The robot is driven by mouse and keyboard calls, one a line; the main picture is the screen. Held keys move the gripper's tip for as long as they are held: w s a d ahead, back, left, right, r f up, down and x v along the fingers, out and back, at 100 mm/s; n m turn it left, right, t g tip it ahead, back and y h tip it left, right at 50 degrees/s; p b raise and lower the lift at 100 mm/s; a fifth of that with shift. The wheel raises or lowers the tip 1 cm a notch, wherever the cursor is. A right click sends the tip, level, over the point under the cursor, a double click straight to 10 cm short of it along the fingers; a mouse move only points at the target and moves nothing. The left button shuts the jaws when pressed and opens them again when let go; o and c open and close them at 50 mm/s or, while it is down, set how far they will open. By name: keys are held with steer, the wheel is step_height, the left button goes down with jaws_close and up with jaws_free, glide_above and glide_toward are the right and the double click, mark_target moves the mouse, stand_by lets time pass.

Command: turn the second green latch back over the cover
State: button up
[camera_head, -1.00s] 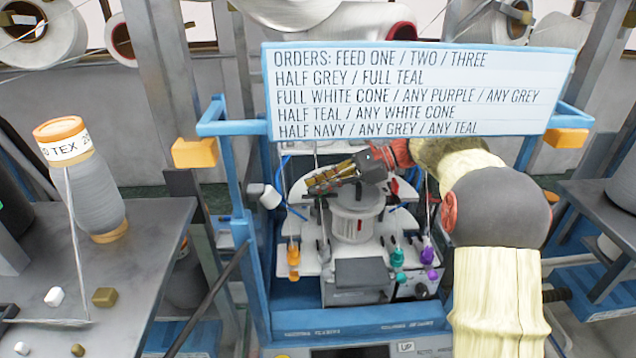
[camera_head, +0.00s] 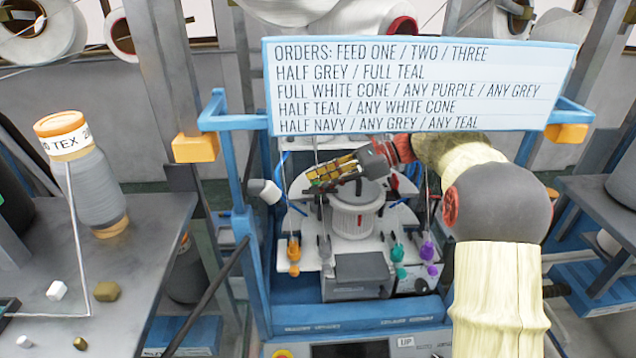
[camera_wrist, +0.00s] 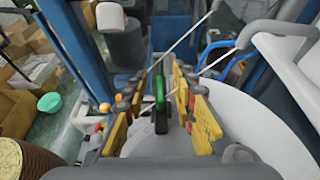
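A green latch (camera_wrist: 160,92) stands upright between my fingers in the wrist view, with a dark part below it. My gripper (camera_wrist: 161,98) has its yellow fingers apart, one on each side of the latch, with gaps visible. In the head view my gripper (camera_head: 318,180) is at the left rear of the knitting machine, above its white plate. A small bit of green shows by the fingertips there. The pale curved surface (camera_wrist: 262,125) right of the fingers may be the cover; I cannot tell. No other green latch shows clearly.
A white cylinder (camera_head: 353,212) stands just below my gripper. Blue frame posts (camera_head: 255,245) and the orders board (camera_head: 420,90) enclose the machine. Thin yarns (camera_wrist: 205,65) cross near my fingers. A grey table (camera_head: 130,265) with a yarn cone (camera_head: 95,190) stands left.

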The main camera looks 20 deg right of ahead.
steer(key=v, duration=1.1)
steer(key=shift+d, duration=0.25)
